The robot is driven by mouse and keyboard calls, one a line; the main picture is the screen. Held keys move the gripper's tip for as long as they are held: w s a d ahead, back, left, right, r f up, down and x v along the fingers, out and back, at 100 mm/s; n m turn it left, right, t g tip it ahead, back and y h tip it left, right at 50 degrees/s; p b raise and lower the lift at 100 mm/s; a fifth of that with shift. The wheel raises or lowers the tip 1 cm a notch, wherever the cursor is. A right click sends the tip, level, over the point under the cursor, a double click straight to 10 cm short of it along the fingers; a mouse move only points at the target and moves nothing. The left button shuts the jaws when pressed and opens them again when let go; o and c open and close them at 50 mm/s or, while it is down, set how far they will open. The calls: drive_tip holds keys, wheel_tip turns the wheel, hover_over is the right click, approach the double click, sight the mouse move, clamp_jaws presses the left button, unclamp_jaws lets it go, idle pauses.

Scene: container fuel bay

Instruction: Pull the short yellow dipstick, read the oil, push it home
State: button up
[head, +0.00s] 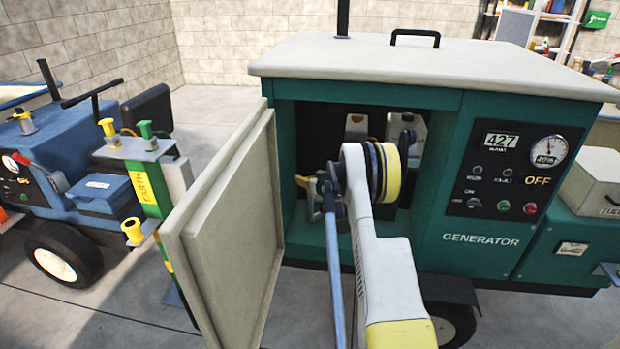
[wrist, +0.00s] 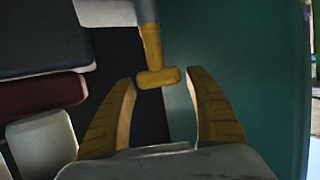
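The yellow dipstick (wrist: 157,77) shows in the wrist view as a T-shaped handle at the end of a yellow and grey stem coming from the top. My gripper (wrist: 161,84) is open, with one finger on each side of the handle. A gap shows at the right finger; the left fingertip is close to the handle's left end, and I cannot tell if they touch. In the head view my gripper (head: 313,186) is inside the open bay of the green generator (head: 480,239), partly hidden by my arm. The dipstick cannot be made out there.
The beige bay door (head: 228,232) stands open left of my arm. Pale containers (head: 356,127) stand inside the bay. A green wall borders the right in the wrist view (wrist: 245,70). A blue cart (head: 75,160) and a yellow-green post (head: 150,185) stand left.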

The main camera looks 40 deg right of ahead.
drive_tip(key=shift+o, duration=0.3)
drive_tip(key=v, duration=1.2)
